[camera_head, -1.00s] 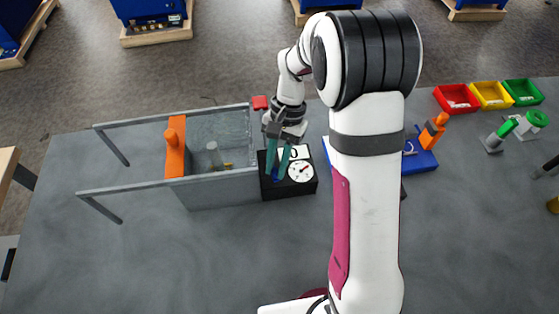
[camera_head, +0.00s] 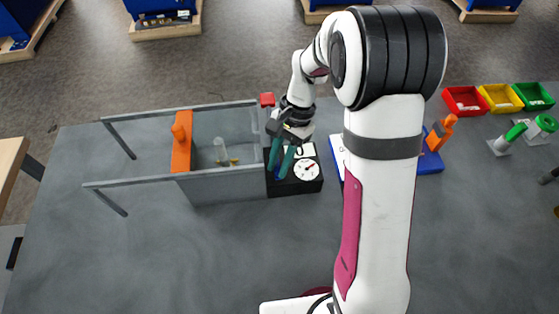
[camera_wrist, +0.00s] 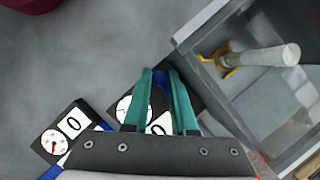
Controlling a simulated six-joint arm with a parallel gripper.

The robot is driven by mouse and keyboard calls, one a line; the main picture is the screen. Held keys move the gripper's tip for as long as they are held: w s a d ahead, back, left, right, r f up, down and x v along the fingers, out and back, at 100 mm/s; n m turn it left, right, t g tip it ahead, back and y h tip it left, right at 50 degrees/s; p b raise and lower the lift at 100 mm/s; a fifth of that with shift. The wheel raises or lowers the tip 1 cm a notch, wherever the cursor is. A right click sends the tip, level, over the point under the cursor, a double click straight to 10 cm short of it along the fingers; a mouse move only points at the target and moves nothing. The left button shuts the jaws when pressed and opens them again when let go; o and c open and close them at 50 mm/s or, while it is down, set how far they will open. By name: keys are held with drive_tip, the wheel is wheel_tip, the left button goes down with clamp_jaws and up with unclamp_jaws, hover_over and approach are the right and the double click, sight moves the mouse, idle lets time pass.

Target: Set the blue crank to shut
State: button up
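The blue crank (camera_wrist: 160,82) shows as a blue part between my gripper's two teal fingers in the wrist view. In the head view only a bit of its blue (camera_head: 270,174) shows beside the fingers. It is on a black box (camera_head: 296,187) with a white round dial (camera_head: 306,170) and a white plate. My gripper (camera_wrist: 160,72) points down over this box, with a clear gap between its fingers and one on each side of the blue part. I cannot tell whether they touch it. The crank's angle is mostly hidden.
A grey-walled bin (camera_head: 215,188) with an orange piece (camera_head: 181,145) stands close left of the box. A red block (camera_head: 267,100) is behind. A blue base with an orange handle (camera_head: 440,132) is at right, partly behind my arm. Colored trays (camera_head: 465,101) are farther right. The front table is clear.

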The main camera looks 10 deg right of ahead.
drive_tip(key=o, duration=0.4)
drive_tip(key=n, duration=0.1)
drive_tip(key=n+h, duration=0.1)
drive_tip(key=d+n, duration=0.1)
drive_tip(key=n, duration=0.1)
drive_tip(key=shift+w+g, duration=0.25)
drive_tip(key=shift+g, duration=0.15)
drive_tip(key=n+h, duration=0.1)
drive_tip(key=n, duration=0.1)
drive_tip(key=w+d+n+h, duration=0.1)
drive_tip(key=n, duration=0.3)
drive_tip(key=shift+w+d+r+h, duration=0.2)
drive_tip(key=shift+d+h, duration=0.1)
drive_tip(key=shift+h, duration=0.1)
drive_tip(key=w+v, duration=0.1)
drive_tip(key=v, duration=1.3)
drive_tip(key=shift+w+a+r+m+t+h, duration=0.15)
drive_tip(key=shift+w+a+m+t, duration=0.55)
drive_tip(key=shift+w+a+m, duration=1)
drive_tip(key=shift+w+a+r+m+t+h, duration=0.1)
drive_tip(key=shift+w+a+m+t, duration=0.65)
drive_tip(key=shift+w+m, duration=1.9)
drive_tip(key=shift+w+a+r+m+t+h, duration=0.15)
drive_tip(key=shift+w+a+m+t, duration=0.85)
drive_tip(key=shift+m, duration=1.85)
drive_tip(key=shift+w+a+g, duration=0.25)
drive_tip(key=shift+w+g, duration=0.1)
drive_tip(key=shift+w, duration=0.05)
